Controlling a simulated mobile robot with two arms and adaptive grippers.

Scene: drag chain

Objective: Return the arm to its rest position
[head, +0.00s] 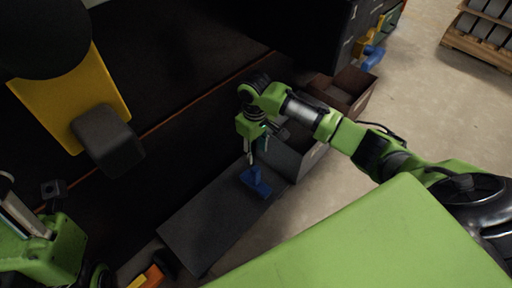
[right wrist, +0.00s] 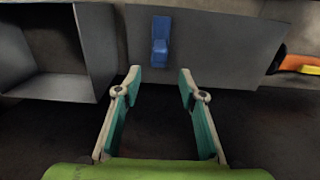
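My right gripper (head: 257,158) hangs from the green right arm above a dark grey slab-like surface. In the right wrist view its two fingers (right wrist: 160,82) stand apart with nothing between them. A blue piece (head: 256,182) with an upright part is on the grey surface (head: 205,225), just below the gripper in the head view. In the right wrist view the blue piece (right wrist: 160,42) lies beyond the fingertips, clear of them. My left arm's green wrist end (head: 45,245) shows at the lower left edge; its fingers cannot be made out clearly.
Open bins (head: 300,160) stand right of the surface; one also shows in the right wrist view (right wrist: 55,50). A yellow block with a dark end (head: 105,140) juts out at upper left. Orange and yellow pieces (head: 148,277) lie low. A loaded pallet (head: 480,45) stands far right.

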